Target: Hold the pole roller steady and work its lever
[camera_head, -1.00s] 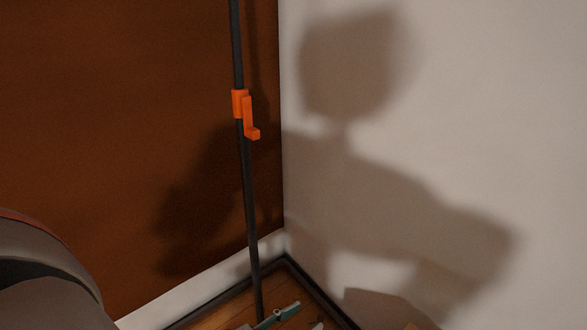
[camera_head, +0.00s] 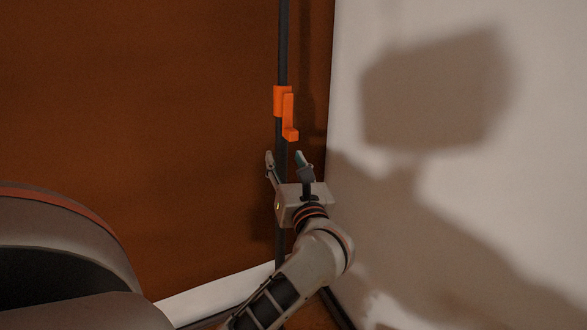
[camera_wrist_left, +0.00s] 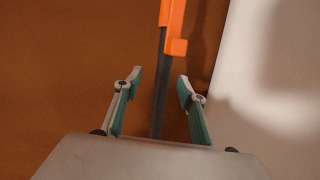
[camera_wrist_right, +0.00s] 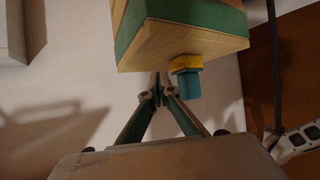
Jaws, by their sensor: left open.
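The pole roller's dark pole (camera_head: 284,45) stands upright close to the brown wall panel. An orange collar (camera_head: 279,101) sits around it, with an orange lever (camera_head: 290,118) hanging on its right side. My left gripper (camera_head: 286,161) is open just below the lever. In the left wrist view the pole (camera_wrist_left: 160,95) runs between the spread fingers, apart from both, and the lever's foot (camera_wrist_left: 176,47) shows above the fingertips. My right gripper (camera_wrist_right: 160,90) shows only in the right wrist view, its fingertips together with nothing seen between them. The roller end is not in view.
A wooden box-like thing with green sides (camera_wrist_right: 185,45) hangs above my right gripper, with a yellow and blue piece (camera_wrist_right: 187,78) under it. A pale wall (camera_head: 430,200) meets the brown panel (camera_head: 150,130) just right of the pole.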

